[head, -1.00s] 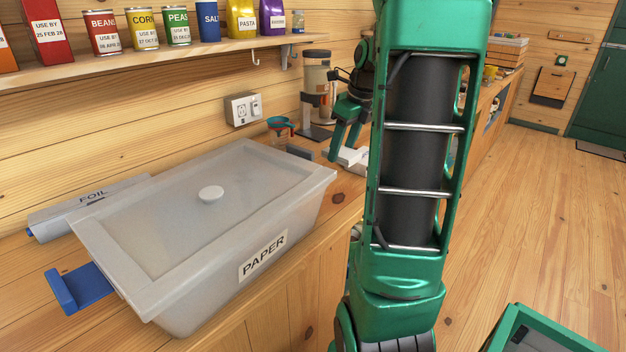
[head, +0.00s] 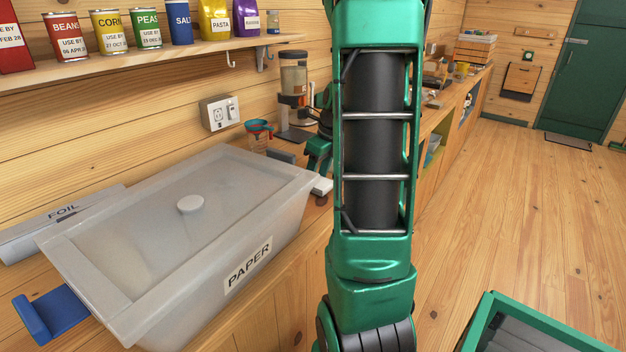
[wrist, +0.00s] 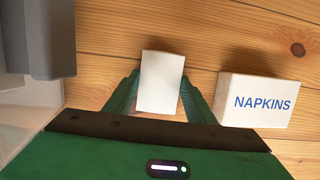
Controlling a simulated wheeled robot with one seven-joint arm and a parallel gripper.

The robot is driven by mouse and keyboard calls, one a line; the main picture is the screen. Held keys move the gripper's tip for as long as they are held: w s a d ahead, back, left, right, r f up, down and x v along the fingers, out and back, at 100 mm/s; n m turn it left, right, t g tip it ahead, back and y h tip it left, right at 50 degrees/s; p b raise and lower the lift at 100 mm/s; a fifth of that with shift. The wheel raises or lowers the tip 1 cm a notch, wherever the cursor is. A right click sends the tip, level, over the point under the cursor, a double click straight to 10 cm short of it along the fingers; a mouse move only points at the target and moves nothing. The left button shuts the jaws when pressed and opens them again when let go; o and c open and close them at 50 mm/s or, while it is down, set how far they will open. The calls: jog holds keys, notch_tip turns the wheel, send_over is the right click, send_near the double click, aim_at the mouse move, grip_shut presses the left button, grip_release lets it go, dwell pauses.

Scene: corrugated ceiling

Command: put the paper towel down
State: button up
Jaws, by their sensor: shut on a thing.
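The paper towel (wrist: 161,84) is a white rectangular piece between the two green fingers of my gripper (wrist: 160,78) in the wrist view. My gripper is shut on it, above the wooden counter. I cannot tell whether the towel touches the counter. In the head view my gripper (head: 318,152) is partly hidden behind my arm, just past the far right corner of the paper bin. A small white thing shows below it there, too hidden to name.
A white napkins box (wrist: 257,102) sits right of my gripper in the wrist view. The lidded paper bin (head: 250,262) fills the near counter, with a foil box (head: 60,222) to its left. Bare counter (wrist: 210,30) lies beyond the towel.

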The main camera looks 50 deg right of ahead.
aim_at(325, 184)
jog(key=shift+s+f, duration=0.1)
jog(key=shift+f, duration=0.35)
jog(key=o, duration=1)
jog(key=shift+f, duration=0.15)
jog(key=shift+s+a, duration=0.1)
jog(key=shift+a, duration=0.05)
jog(key=shift+f, duration=0.1)
jog(key=shift+r, duration=0.5)
jog(key=v, duration=1.2)
jog(key=shift+d, duration=0.25)
